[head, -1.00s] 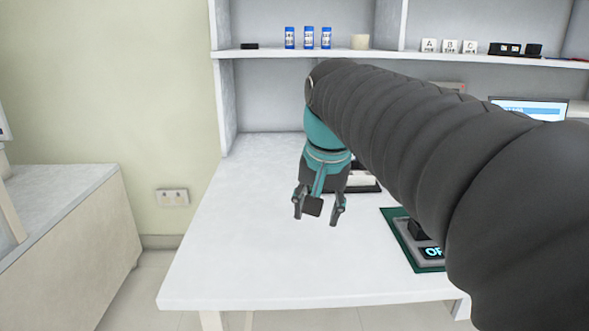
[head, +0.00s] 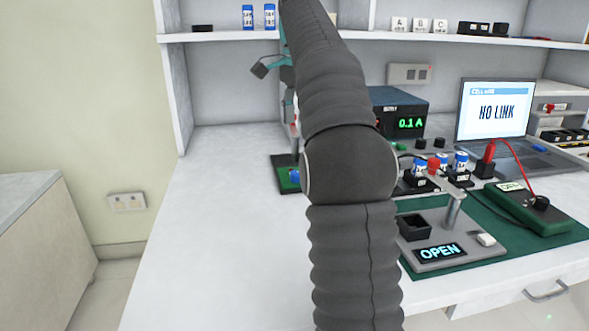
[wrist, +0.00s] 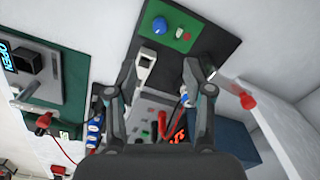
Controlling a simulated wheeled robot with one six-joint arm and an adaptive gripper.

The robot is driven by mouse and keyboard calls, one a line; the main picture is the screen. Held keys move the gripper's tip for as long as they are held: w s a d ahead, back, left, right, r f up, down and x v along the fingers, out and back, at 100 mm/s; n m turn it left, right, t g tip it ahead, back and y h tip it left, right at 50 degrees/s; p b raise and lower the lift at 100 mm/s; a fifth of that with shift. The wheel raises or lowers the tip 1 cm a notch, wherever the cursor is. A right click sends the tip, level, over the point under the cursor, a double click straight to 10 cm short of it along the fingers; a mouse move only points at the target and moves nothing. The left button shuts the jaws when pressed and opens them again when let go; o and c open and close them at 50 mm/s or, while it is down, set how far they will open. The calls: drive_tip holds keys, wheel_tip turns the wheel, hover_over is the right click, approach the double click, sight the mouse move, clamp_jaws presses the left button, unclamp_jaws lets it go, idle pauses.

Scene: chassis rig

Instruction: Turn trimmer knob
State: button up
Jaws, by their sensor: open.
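A blue round knob (wrist: 160,25) sits on a small green board (wrist: 178,34) on a dark plate; I take it for the trimmer knob. In the head view the blue knob (head: 294,176) shows on the board, left of my arm, which hides part of the board. My gripper (wrist: 160,72) is open, its two fingers apart with nothing held between them. In the wrist view the knob lies beyond the fingertips, apart from them.
Right of my arm stand a power supply (head: 405,108) reading 0.1 A, a laptop (head: 496,108) reading NO LINK, and a grey fixture (head: 470,245) whose display reads OPEN. A shelf (head: 220,36) crosses behind. The table's front left (head: 220,240) is clear.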

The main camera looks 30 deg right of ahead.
wheel_tip(320, 180, down, 13)
drive_tip(key=b, duration=0.4)
drive_tip(key=shift+a+f+b, duration=0.1)
drive_tip(key=shift+a+b, duration=0.05)
drive_tip(key=shift+b, duration=0.2)
clamp_jaws()
